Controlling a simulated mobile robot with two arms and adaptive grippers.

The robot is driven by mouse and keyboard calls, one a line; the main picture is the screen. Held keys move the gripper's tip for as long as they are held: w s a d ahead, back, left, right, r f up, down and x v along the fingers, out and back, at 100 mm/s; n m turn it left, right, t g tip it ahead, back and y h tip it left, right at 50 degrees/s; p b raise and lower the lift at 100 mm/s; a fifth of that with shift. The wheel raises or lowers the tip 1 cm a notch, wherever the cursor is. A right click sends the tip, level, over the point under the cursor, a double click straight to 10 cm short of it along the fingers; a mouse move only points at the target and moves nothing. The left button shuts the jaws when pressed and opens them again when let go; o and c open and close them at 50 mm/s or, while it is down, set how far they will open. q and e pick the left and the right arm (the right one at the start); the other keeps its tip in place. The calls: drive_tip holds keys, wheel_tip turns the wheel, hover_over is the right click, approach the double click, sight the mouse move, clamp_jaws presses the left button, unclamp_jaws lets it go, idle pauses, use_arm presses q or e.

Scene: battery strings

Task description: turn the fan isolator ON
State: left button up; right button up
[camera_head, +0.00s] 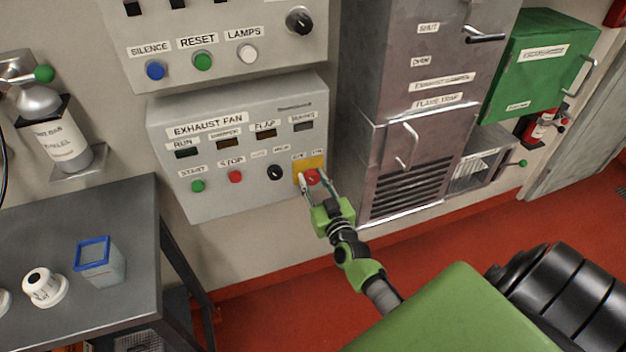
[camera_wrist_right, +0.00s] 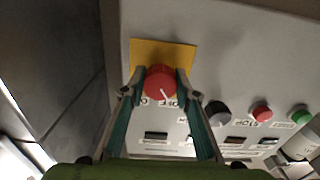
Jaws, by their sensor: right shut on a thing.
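The fan isolator is a red rotary knob (camera_head: 312,177) on a yellow plate (camera_head: 299,165) at the lower right of the grey exhaust fan panel (camera_head: 237,203). In the right wrist view the knob (camera_wrist_right: 160,82) shows a white pointer line on its face, slanting between the partly hidden labels. My right gripper (camera_head: 314,182) reaches the panel from below. Its two fingers are shut on the knob, one on each side, as the right wrist view also shows (camera_wrist_right: 160,88). My left gripper is in neither view.
A black selector knob (camera_head: 275,172), a red stop button (camera_head: 235,176) and a green start button (camera_head: 197,186) sit left of the isolator. A steel cabinet (camera_head: 357,150) stands close on the right. A dark table (camera_head: 140,215) is at the left.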

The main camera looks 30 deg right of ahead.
drive_tip(key=m, duration=0.8)
drive_tip(key=m+b, duration=0.1)
drive_tip(key=m, duration=0.3)
drive_tip(key=shift+m+b, duration=0.45)
drive_tip(key=shift+m, duration=1.65)
drive_tip(key=o, duration=1.1)
drive_tip(key=shift+s, duration=0.1)
drive_tip(key=v, duration=1.2)
